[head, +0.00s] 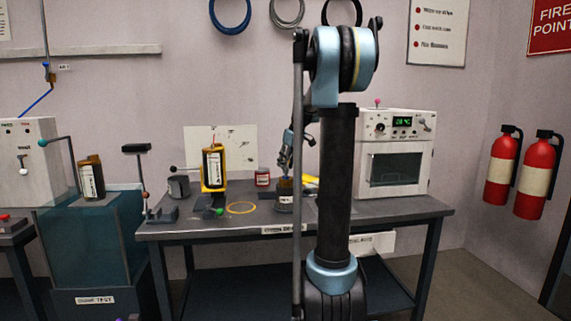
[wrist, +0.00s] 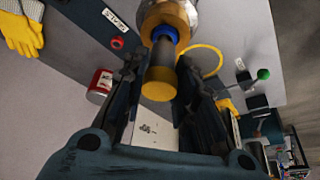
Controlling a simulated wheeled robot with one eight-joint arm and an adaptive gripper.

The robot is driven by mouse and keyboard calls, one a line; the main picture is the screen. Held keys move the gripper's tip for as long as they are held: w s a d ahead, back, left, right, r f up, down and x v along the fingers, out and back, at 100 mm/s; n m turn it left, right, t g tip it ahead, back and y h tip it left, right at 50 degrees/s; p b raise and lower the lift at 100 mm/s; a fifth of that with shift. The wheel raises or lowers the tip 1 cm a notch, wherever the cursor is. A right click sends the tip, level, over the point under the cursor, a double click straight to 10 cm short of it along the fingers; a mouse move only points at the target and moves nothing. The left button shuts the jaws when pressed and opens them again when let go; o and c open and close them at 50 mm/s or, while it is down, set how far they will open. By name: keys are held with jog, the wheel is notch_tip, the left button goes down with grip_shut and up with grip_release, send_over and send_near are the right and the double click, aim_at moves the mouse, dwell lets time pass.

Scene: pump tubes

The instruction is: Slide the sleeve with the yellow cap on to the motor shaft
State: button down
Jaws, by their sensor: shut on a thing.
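My gripper (wrist: 160,66) is shut on the sleeve (wrist: 163,52), a dark tube with a yellow cap (wrist: 158,86) on the end nearer the wrist camera. The sleeve's far end lines up with a blue ring (wrist: 164,33) inside a yellow collar (wrist: 172,14), with a silver housing (wrist: 190,8) behind. The motor shaft itself is hidden, and I cannot tell whether the sleeve is around it. In the head view my gripper (head: 286,170) points down over a small dark unit (head: 285,197) on the bench; the sleeve is too small to make out there.
A yellow ring (head: 241,208) and a green knob (head: 218,211) are in front. A white oven (head: 395,150) stands to the right.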

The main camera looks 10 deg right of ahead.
jog(key=shift+f, duration=0.1)
jog(key=c, duration=1.2)
grip_release()
jog(key=v, duration=1.2)
jog(key=shift+f, duration=0.1)
jog(key=s+a+f+m, duration=0.1)
jog(key=s+f, duration=0.3)
jog(key=s, duration=0.3)
jog(key=s+a+f+m+g+h, duration=0.1)
jog(key=s+f, duration=0.4)
jog(key=s, duration=0.3)
jog(key=s+a+f+m, duration=0.2)
jog(key=s+f, duration=0.2)
jog(key=s, duration=0.3)
jog(key=s+f+m+h, duration=0.1)
jog(key=s+f+m, duration=0.2)
jog(key=s+f, duration=1.5)
jog(key=shift+s+d+f+h, duration=0.2)
jog(key=shift+d+f+h, duration=0.25)
jog(key=shift+f, duration=0.25)
